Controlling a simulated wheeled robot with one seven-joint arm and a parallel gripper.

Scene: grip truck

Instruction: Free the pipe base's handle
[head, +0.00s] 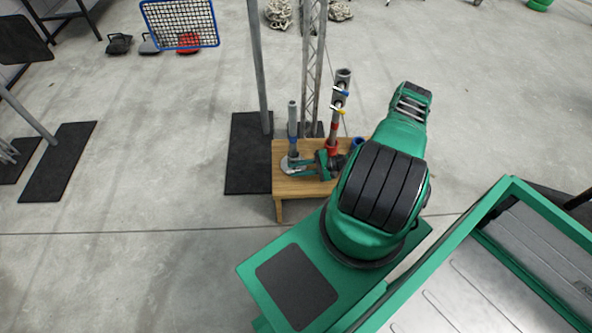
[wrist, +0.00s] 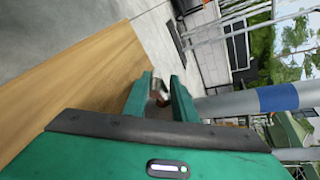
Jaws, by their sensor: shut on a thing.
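The pipe base (head: 293,137) stands upright at the left end of a small wooden table (head: 287,185) in the head view. It has a grey upright pipe with a blue band and a round grey foot. In the wrist view its pipe (wrist: 236,104) crosses on the right. My gripper (head: 298,167) reaches in low from the right, beside the pipe. The wrist view shows my gripper (wrist: 160,98) with its green fingers shut on a small metallic handle (wrist: 158,86) with a dark reddish part. The fingers hide part of the handle, including where it joins the base.
A taller grey pipe (head: 341,85) with blue and yellow clamps and a red foot stands on the table, close behind my gripper. A blue ring-like part (head: 357,142) sits at the right. A metal stand on a black plate (head: 245,165) is left of the table.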

